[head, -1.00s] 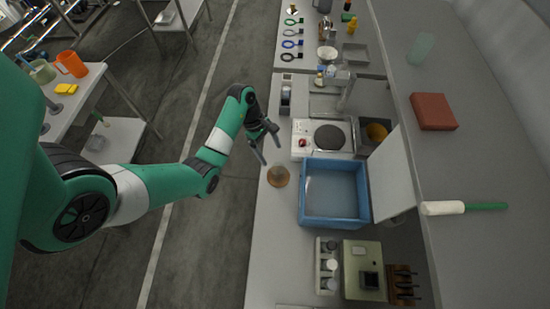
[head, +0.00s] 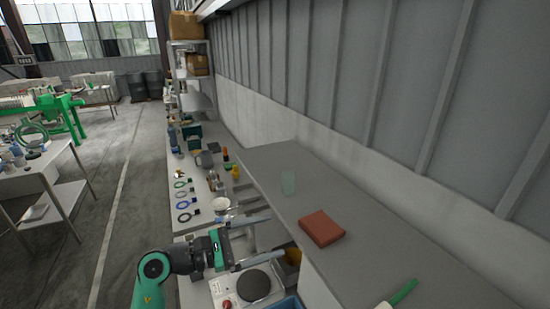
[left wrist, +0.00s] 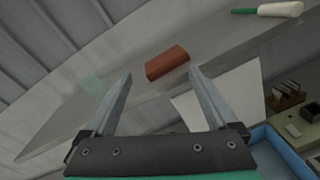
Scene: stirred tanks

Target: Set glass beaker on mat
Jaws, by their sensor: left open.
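A pale green, see-through vessel (head: 289,183), which looks like the glass beaker, stands on the grey raised shelf near its left edge. It also shows faintly in the left wrist view (left wrist: 93,84), left of the fingers. A flat reddish-brown block or pad (head: 321,229) lies on the same shelf, nearer; I cannot tell if it is the mat. It also shows beyond the fingertips in the left wrist view (left wrist: 167,62). My left gripper (head: 273,236) is open and empty beside the shelf's left edge, apart from the beaker. My right gripper is out of view.
Below the shelf, the workbench holds a hot plate (head: 255,285), a blue tub (head: 288,303), coloured rings (head: 184,205) and a yellow bottle (head: 235,172). A white-and-green tool (head: 400,294) lies on the near shelf. Shelf space around the beaker is clear.

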